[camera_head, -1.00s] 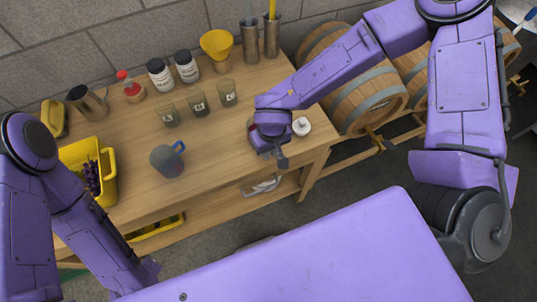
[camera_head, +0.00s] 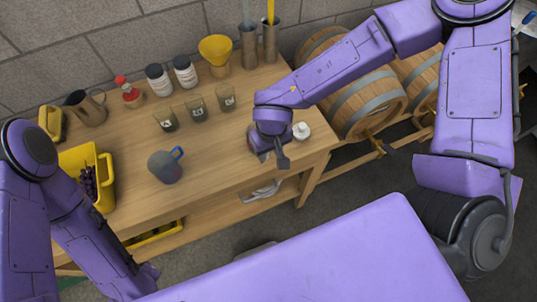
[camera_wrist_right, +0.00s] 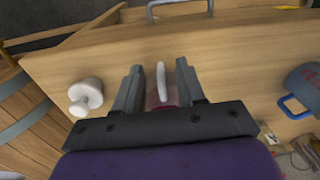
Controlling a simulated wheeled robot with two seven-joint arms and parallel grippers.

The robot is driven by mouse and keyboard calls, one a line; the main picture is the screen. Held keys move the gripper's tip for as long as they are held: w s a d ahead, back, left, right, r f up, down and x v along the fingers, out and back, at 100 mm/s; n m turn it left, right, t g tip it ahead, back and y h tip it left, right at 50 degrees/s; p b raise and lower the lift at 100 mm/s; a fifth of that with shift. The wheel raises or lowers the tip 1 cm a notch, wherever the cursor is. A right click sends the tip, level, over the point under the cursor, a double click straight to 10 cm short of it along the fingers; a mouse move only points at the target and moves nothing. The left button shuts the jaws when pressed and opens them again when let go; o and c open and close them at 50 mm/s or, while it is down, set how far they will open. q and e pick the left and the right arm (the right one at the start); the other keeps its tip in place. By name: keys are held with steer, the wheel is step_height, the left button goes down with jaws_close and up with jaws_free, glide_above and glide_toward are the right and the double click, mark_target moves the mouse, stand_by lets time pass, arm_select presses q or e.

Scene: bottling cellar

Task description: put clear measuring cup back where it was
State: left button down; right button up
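My right gripper (camera_wrist_right: 161,88) points down over the right end of the workbench. Its fingers are apart on either side of the pale upright handle (camera_wrist_right: 162,78) of a clear, pink-tinted cup, with a gap showing beside the handle. The cup's body (camera_wrist_right: 156,98) is mostly hidden behind the gripper. In the head view my right gripper (camera_head: 276,158) covers most of the cup. A grey jug with a blue handle (camera_head: 164,168) stands left of it and also shows in the wrist view (camera_wrist_right: 305,88). My left arm is at the lower left; its fingers are out of sight.
A small white knobbed object (camera_head: 302,131) stands right of the gripper; barrels (camera_head: 365,100) lie beyond the bench end. Several glasses (camera_head: 197,109), white-labelled jars (camera_head: 158,80) and a yellow funnel (camera_head: 215,50) stand behind. A yellow crate (camera_head: 107,180) sits left.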

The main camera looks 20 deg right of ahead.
step_height(320, 180, up, 9)
steer(key=s+d+f+m+t+h, duration=0.1)
steer(key=s+d+f+m+h, duration=0.1)
steer(key=s+d+f, duration=0.3)
steer(key=d+f+m+h, duration=0.1)
steer(key=d+f, duration=0.2)
steer(key=f, duration=0.4)
steer(key=s+d+f+m+t+h, duration=0.1)
steer(key=s+d+f+m+h, duration=0.1)
steer(key=s+d+f, duration=0.3)
steer(key=s+d+f+m+t+y, duration=0.1)
steer(key=s+d+f+m, duration=0.1)
steer(key=s+f, duration=0.4)
steer(key=shift+s+d+f+m, duration=0.25)
steer(key=shift+d+m, duration=0.15)
steer(key=shift+d, duration=0.4)
